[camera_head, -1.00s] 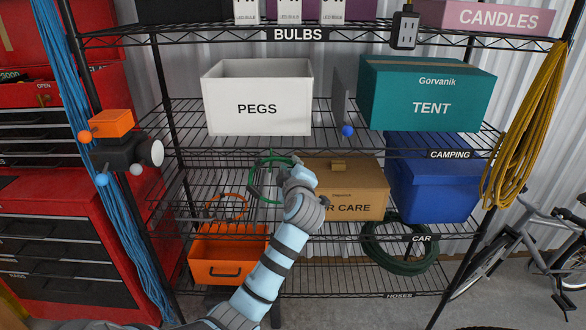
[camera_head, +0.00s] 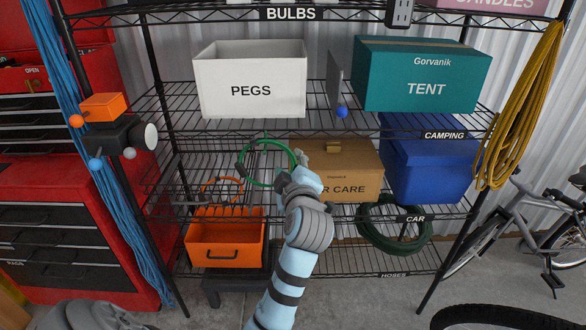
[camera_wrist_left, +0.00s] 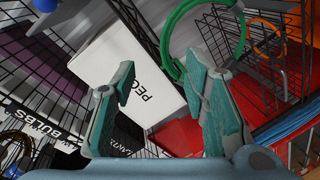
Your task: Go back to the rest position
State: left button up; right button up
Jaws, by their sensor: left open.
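My left gripper (camera_head: 287,174) is in front of the middle shelves, just left of the brown CAR CARE box. In the left wrist view its two fingers (camera_wrist_left: 160,80) are spread apart with nothing between them. A green ring (camera_head: 268,184) is beside the gripper, to its left in the head view. In the left wrist view the green ring (camera_wrist_left: 166,50) passes close by the right finger; I cannot tell whether they touch. My right gripper is not in view.
A wire shelf rack holds a white PEGS box (camera_head: 250,92), a teal TENT box (camera_head: 420,92), a blue crate (camera_head: 430,170), the CAR CARE box (camera_head: 352,183) and an orange bin (camera_head: 225,240). A red tool cabinet (camera_head: 50,210) stands left, a bicycle (camera_head: 545,235) right.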

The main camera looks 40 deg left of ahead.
pick_arm(q)
jog(key=w+d+f+m+t+h, duration=0.3)
jog(key=w+d+f+m+h, duration=0.2)
jog(key=w+d+f+m, duration=0.45)
jog(key=s+d+f+m+g+h, duration=0.1)
jog(key=s+f+m+h, duration=0.15)
jog(key=f, duration=0.55)
jog(key=s+d+f+m+g+h, duration=0.15)
jog(key=f+m, duration=0.25)
jog(key=f, duration=0.5)
jog(key=s+d+f+m+g+h, duration=0.1)
jog(key=s+f+m+g, duration=0.15)
jog(key=f, duration=0.55)
jog(key=s+a+f+m+g, duration=0.15)
jog(key=s+f+g, duration=0.25)
jog(key=s+f, duration=1.65)
jog(key=s+a+f+g, duration=0.1)
jog(key=s+f+g, duration=0.1)
jog(key=s, duration=1.1)
jog(key=s+a+f+g, duration=0.1)
jog(key=s+f, duration=0.3)
jog(key=s, duration=1)
jog(key=shift+a+g, duration=0.4)
jog(key=shift+g, duration=0.3)
